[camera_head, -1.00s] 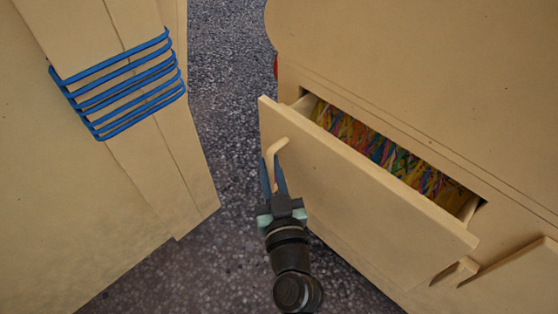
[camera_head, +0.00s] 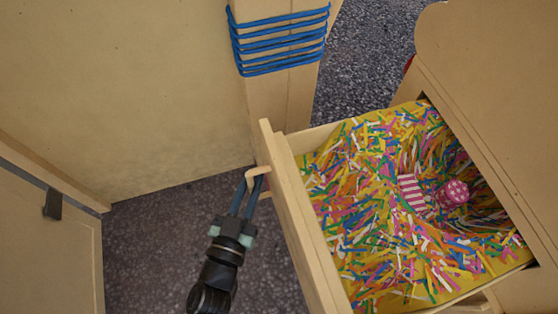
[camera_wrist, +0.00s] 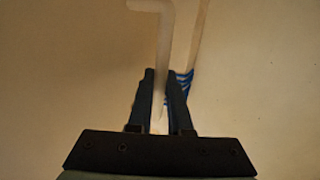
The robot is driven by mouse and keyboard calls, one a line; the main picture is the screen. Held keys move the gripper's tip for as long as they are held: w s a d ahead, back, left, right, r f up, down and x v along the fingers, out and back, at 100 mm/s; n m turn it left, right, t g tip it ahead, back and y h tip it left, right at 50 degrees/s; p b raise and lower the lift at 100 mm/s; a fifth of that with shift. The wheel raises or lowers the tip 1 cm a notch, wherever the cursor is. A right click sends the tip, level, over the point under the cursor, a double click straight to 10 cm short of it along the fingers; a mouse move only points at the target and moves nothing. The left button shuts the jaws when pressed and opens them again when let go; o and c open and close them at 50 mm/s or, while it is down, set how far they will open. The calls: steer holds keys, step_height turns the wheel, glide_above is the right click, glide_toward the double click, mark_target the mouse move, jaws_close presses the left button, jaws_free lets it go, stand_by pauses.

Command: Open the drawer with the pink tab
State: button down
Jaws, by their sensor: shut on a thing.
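The drawer (camera_head: 283,190) stands far out of the cream cabinet, with its front panel toward the left. It holds many multicoloured paper strips, with a pink-and-white striped item (camera_head: 411,191) and a pink patterned ball (camera_head: 453,194) among them. A pale bar handle (camera_head: 257,172) is on the front panel. My gripper (camera_head: 253,183) is shut on this handle, with its blue fingers on either side of it. The wrist view shows the handle (camera_wrist: 164,35) running down between the fingertips (camera_wrist: 160,76). No pink tab shows in these views.
The cream cabinet (camera_head: 480,60) is at the right. A cream panel and post with blue bands (camera_head: 280,40) stand behind the drawer. Another cream panel with a dark fitting (camera_head: 52,204) is at the left. Speckled floor (camera_head: 150,250) is free between them.

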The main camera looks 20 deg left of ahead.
steer(key=shift+s+a+p, duration=0.35)
steer(key=shift+s+a, duration=0.5)
steer(key=shift+a, duration=0.3)
steer(key=c, duration=1.1)
jaws_free()
steer(key=s+p, duration=0.1)
steer(key=s, duration=0.3)
steer(key=s+p, duration=0.1)
steer(key=s, duration=0.3)
steer(key=s+p, duration=0.1)
steer(key=s, duration=0.4)
steer(key=shift+d+p, duration=0.25)
steer(key=shift+p, duration=0.15)
